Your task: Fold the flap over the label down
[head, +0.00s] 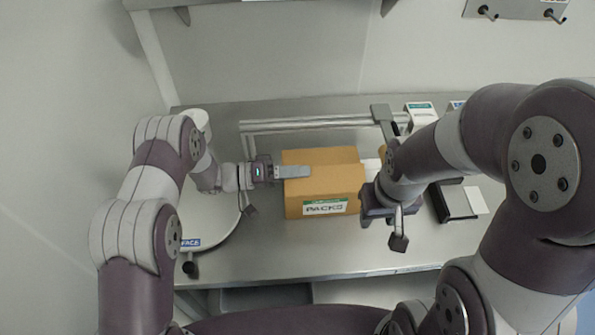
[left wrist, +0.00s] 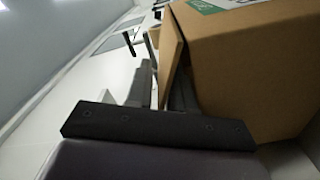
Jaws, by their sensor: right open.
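A brown cardboard box (head: 335,188) stands on the steel table, with a green and white label (head: 325,207) reading "PACKS" on its front face. The label's edge also shows at the top of the left wrist view (left wrist: 232,3). My left gripper (head: 300,171) reaches over the box's top from the left. In the left wrist view, a brown cardboard flap (left wrist: 171,48) stands by its fingers, beside the box wall; whether they grip it I cannot tell. My right gripper (head: 384,222) is open beside the box's right side, with nothing visible in it.
A metal rail frame (head: 310,122) runs behind the box. A curved guide (head: 225,229) lies at the left, with a small blue sign (head: 190,243). A black tray (head: 452,200) with a white card sits at the right. The table in front of the box is clear.

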